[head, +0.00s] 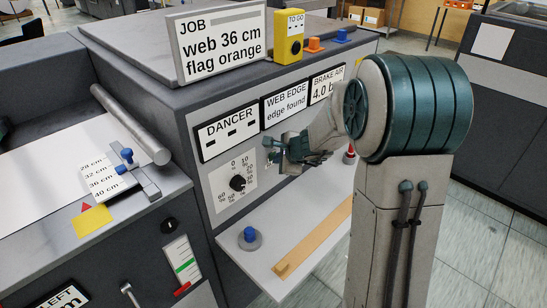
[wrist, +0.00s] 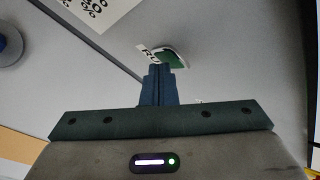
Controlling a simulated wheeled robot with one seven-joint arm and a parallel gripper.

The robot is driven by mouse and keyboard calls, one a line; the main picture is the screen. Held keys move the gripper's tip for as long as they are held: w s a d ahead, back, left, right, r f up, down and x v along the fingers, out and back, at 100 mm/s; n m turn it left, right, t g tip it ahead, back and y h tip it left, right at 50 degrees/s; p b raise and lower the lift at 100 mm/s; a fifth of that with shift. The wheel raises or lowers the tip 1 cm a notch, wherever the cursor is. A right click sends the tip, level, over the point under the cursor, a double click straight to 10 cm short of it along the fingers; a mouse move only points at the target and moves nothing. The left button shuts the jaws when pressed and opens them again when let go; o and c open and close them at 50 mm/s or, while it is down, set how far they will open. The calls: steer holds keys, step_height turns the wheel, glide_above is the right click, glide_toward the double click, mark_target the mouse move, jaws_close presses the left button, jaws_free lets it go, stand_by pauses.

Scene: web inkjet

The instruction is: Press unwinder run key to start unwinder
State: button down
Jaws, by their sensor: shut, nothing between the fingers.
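The unwinder run key shows in the wrist view as a green key (wrist: 173,58) in a pale surround, beside a white label of which only "RU" can be read. My gripper (wrist: 158,70) is shut and empty. Its fingertips overlap the near edge of the key and label in that view; I cannot tell whether they touch. In the head view my gripper (head: 272,150) is in front of the grey panel, right of the black dial (head: 238,183) and below the "WEB EDGE edge found" display (head: 286,104). The key is not distinguishable there, apparently hidden by my gripper and arm.
A white shelf (head: 300,232) juts out below the panel, with a blue knob (head: 249,238) and a wooden strip (head: 318,236) on it. A job card (head: 222,45) and yellow "TO GO" counter (head: 289,38) stand on top. Tiled floor lies open at right.

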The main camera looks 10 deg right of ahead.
steer(key=shift+s+d+b, duration=0.35)
steer(key=shift+s+d, duration=0.1)
steer(key=shift+s, duration=0.2)
steer(key=shift+d, duration=0.1)
steer(key=s+d, duration=0.1)
steer(key=s, duration=0.1)
steer(key=s+d+b, duration=0.1)
steer(key=s, duration=0.1)
steer(key=shift+d+b, duration=0.3)
steer(key=shift+d, duration=0.1)
stand_by(0.6)
